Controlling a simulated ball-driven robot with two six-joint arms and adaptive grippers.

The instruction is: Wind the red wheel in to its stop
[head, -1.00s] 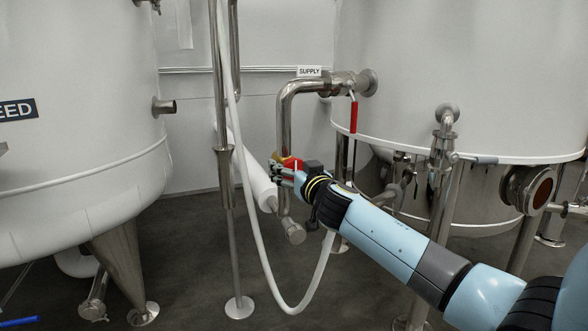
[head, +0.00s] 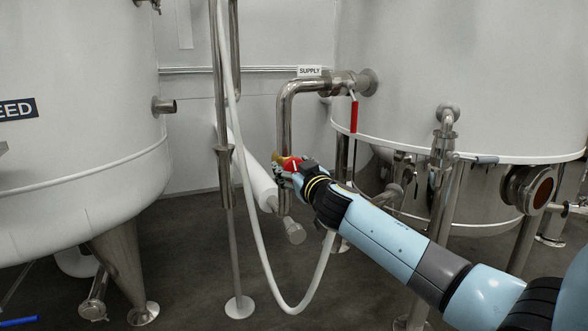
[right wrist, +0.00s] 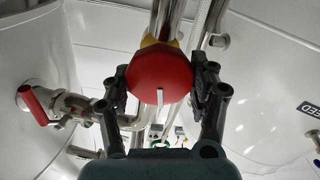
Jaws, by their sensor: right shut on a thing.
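The red wheel (right wrist: 160,76) sits on a yellow-brass body (right wrist: 152,42) on the steel pipe, and a pale mark shows on its face in the right wrist view. In the head view the wheel (head: 292,163) is partly hidden by my right gripper (head: 284,168). The right wrist view shows the fingers of my right gripper (right wrist: 161,82) on both sides of the wheel, shut on its rim. My left gripper is not in view.
The bent supply pipe (head: 284,110) with a red lever (head: 354,117) runs to the right tank (head: 450,70). A white hose (head: 262,250) hangs in a loop just left of my gripper. The left tank (head: 80,180) stands farther left.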

